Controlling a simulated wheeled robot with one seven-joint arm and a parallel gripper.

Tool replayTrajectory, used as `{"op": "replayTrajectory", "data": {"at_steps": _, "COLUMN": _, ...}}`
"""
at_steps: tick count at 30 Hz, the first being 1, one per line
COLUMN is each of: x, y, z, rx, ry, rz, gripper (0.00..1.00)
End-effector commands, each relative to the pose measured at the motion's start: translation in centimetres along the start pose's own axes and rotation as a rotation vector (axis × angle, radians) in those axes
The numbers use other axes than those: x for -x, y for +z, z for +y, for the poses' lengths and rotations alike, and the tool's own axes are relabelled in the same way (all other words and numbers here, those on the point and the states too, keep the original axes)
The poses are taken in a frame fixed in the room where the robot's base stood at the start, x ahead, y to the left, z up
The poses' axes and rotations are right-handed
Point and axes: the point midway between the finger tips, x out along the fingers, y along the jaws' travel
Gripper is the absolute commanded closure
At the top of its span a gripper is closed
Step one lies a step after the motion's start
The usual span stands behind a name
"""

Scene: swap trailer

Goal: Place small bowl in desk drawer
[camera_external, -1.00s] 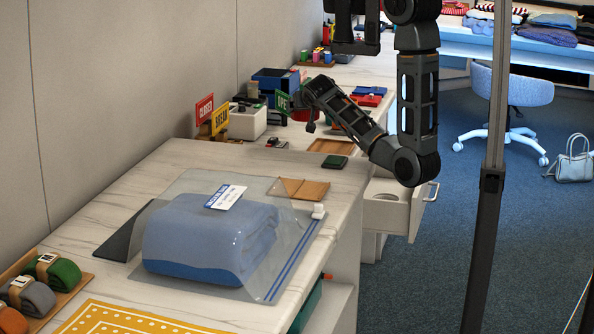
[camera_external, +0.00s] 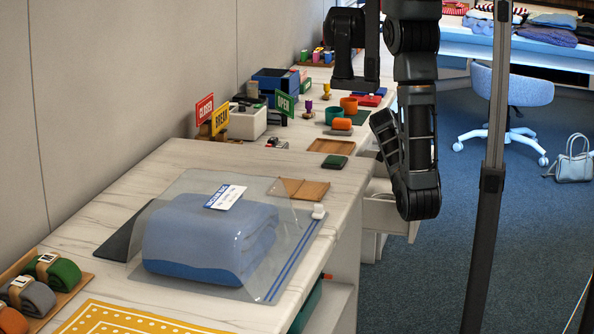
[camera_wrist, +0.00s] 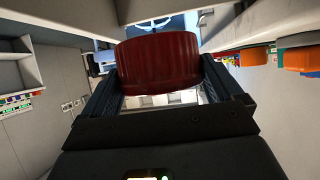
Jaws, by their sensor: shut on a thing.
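My gripper (camera_wrist: 158,85) is shut on a dark red ribbed small bowl (camera_wrist: 157,60), which sits between its two fingers in the wrist view. In the outside view my arm bends down at the right of the far counter, above and in front of the desk drawer. The gripper and the bowl are hidden there behind my arm. The white desk drawer (camera_external: 385,213) is pulled open on the right side of the desk. My arm covers part of it, so its inside shows only in part.
A bagged blue garment (camera_external: 210,235) lies on the near counter. A dark pole (camera_external: 487,200) stands at the right.

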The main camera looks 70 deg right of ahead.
Motion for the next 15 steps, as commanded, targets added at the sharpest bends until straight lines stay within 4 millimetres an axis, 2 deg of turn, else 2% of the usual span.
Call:
{"op": "replayTrajectory", "data": {"at_steps": 1, "x": -0.8, "y": 1.2, "z": 0.3, "rx": -0.001, "ry": 0.004, "rz": 0.001, "gripper": 0.44}}
{"op": "replayTrajectory", "data": {"at_steps": 8, "x": -2.3, "y": 3.0, "z": 1.1, "rx": -0.008, "ry": 0.014, "rz": 0.001, "gripper": 0.44}}
{"op": "replayTrajectory", "data": {"at_steps": 15, "x": -4.3, "y": 6.7, "z": 1.1, "rx": -0.007, "ry": 0.016, "rz": -0.001, "gripper": 0.44}}
